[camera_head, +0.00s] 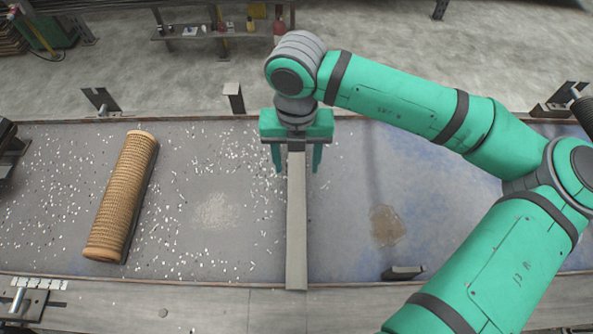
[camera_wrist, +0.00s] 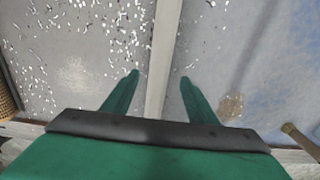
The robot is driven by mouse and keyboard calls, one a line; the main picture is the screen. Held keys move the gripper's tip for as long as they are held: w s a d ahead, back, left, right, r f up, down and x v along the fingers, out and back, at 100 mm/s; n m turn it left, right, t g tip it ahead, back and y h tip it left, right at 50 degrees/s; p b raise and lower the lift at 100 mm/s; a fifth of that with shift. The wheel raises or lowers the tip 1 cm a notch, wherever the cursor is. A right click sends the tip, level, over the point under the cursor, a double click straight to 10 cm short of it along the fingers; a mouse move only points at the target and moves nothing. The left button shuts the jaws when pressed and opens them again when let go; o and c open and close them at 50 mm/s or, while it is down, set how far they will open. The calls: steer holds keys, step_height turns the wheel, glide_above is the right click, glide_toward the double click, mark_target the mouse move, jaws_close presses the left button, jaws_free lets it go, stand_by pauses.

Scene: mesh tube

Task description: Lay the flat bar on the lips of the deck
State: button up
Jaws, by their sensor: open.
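The flat bar (camera_head: 297,235) is long, grey and straight. It runs front to back across the deck (camera_head: 345,215), its near end overlapping the near lip (camera_head: 200,282). Its far end is hidden by my gripper (camera_head: 297,168), so I cannot tell whether it rests on the far lip (camera_head: 200,119). My gripper is open above the far part of the bar, with one finger on each side. In the wrist view the bar (camera_wrist: 160,50) passes between the two spread fingers of my gripper (camera_wrist: 159,76), with a visible gap on both sides.
A tan mesh tube (camera_head: 122,196) lies on the left of the deck. Pale flakes litter the left and middle, and a brown stain (camera_head: 386,226) marks the right. Upright brackets (camera_head: 233,97) stand along the far edge.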

step_height(320, 180, up, 5)
steer(key=shift+r, duration=0.2)
steer(key=shift+a, duration=0.1)
stand_by(0.5)
